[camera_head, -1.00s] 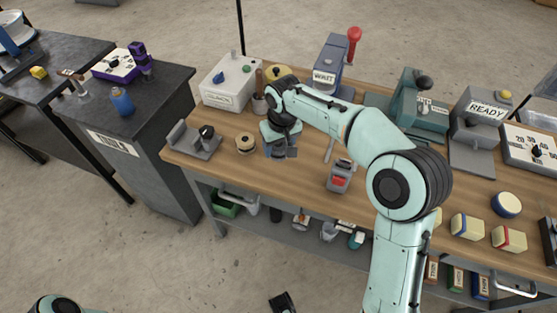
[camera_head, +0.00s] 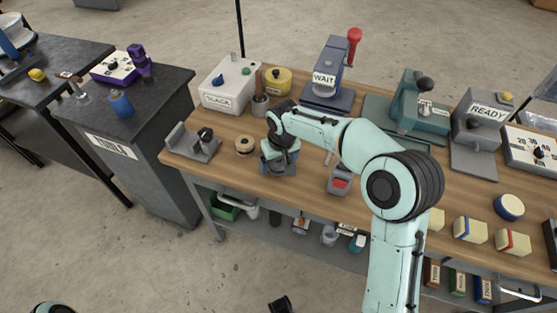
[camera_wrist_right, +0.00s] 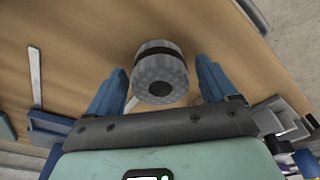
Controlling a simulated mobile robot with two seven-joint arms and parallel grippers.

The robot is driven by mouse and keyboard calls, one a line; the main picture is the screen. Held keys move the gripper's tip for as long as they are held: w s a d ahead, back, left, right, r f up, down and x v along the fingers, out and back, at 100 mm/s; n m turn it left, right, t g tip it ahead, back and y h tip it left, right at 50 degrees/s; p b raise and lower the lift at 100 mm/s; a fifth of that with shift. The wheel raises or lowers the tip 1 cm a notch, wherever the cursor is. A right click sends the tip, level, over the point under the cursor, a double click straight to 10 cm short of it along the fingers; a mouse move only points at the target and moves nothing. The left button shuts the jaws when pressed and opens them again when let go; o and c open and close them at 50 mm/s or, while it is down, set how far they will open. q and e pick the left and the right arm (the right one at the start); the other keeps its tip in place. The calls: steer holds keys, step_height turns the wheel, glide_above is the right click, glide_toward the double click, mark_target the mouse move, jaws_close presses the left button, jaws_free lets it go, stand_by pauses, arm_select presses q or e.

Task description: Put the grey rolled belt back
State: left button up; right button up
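The grey rolled belt (camera_wrist_right: 160,72), a ribbed grey roll with a dark band and a dark centre hole, shows in the right wrist view over the wooden bench top. It is between the two blue fingers of my right gripper (camera_wrist_right: 160,82), with a visible gap on each side. In the head view my right gripper (camera_head: 279,160) is low over the bench, left of the middle, and hides the belt. The gripper is open. A dark part at the bottom edge of the head view may be my left gripper (camera_head: 281,304); its fingers cannot be made out.
A cream roll (camera_head: 245,145) and a grey bracket (camera_head: 193,142) stand left of my right gripper. A grey box with a red top (camera_head: 341,180) is to its right. Behind are a cup (camera_head: 260,105), a yellow roll (camera_head: 277,81) and the WAIT press (camera_head: 328,75).

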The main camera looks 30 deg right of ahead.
mark_target(281, 165)
step_height(281, 165, up, 12)
steer(key=s+p, duration=0.1)
steer(key=p, duration=0.1)
steer(key=shift+s, duration=0.4)
steer(key=shift+a, duration=0.15)
stand_by(0.5)
